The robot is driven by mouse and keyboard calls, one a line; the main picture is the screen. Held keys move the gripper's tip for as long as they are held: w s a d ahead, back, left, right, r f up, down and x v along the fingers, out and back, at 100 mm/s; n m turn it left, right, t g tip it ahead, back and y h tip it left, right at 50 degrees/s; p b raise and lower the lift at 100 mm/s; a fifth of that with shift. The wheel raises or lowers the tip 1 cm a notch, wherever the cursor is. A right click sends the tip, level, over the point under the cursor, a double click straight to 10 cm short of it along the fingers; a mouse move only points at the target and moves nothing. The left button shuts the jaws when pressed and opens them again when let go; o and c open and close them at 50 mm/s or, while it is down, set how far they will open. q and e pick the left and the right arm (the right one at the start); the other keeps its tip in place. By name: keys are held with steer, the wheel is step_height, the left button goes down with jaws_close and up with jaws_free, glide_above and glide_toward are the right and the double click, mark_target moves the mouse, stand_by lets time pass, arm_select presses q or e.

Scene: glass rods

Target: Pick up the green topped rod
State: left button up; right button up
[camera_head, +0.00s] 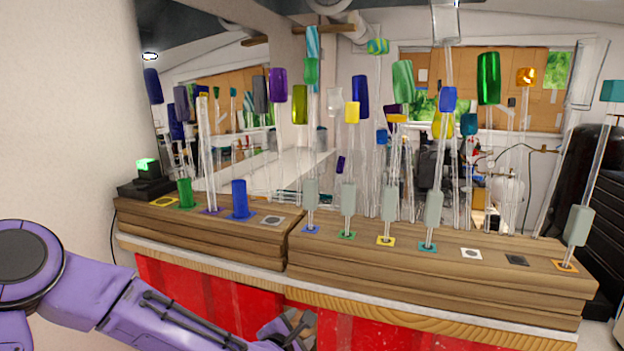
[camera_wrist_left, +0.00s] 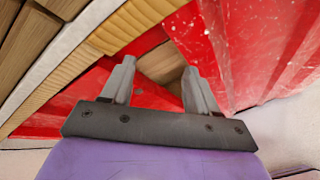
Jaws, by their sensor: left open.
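Several clear rods with coloured tops stand on the wooden bench. One front rod on a blue square, with a grey sleeve low on it, lines up with a green top (camera_head: 311,70). Other green tops show behind: a bright green one (camera_head: 488,78) and a streaked one (camera_head: 403,82). Overlapping clear rods make it hard to tell which top belongs to which rod. My left gripper (camera_head: 288,330) is low, below the bench top and in front of its red front. In the left wrist view the left gripper (camera_wrist_left: 158,72) is open and empty. My right gripper is not in view.
The wooden bench (camera_head: 350,270) has a raised front edge above red panels (camera_head: 200,295). A green holder (camera_head: 185,193) and a blue holder (camera_head: 239,200) stand on its left part. A white-square spot (camera_head: 471,254) and a black-square spot (camera_head: 517,260) are empty. A white wall (camera_head: 60,120) closes the left.

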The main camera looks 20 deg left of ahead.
arm_select(q)
steer(key=r+n, duration=0.1)
steer(key=r, duration=0.3)
steer(key=w+r+n+t, duration=0.1)
steer(key=r, duration=0.3)
steer(key=w+r+n+t, duration=0.1)
steer(key=r, duration=0.3)
steer(key=shift+w+r+n+p, duration=0.1)
steer(key=shift+w+n+p, duration=0.2)
steer(key=shift+p, duration=0.1)
steer(key=n+t+p, duration=0.1)
steer(key=n+t, duration=0.2)
steer(key=n, duration=0.2)
glide_toward(308, 190)
steer(key=w+f, duration=0.2)
steer(key=w, duration=0.1)
steer(key=r, duration=0.2)
steer(key=shift+h, duration=0.3)
steer(key=w+p, duration=0.5)
steer(key=w, duration=0.4)
steer(key=shift+w+p, duration=0.3)
steer(key=shift+w, duration=0.1)
steer(key=shift+w+d+f, duration=0.1)
steer(key=shift+w+f, duration=0.15)
steer(key=shift+w, duration=0.05)
steer(key=c, duration=1.1)
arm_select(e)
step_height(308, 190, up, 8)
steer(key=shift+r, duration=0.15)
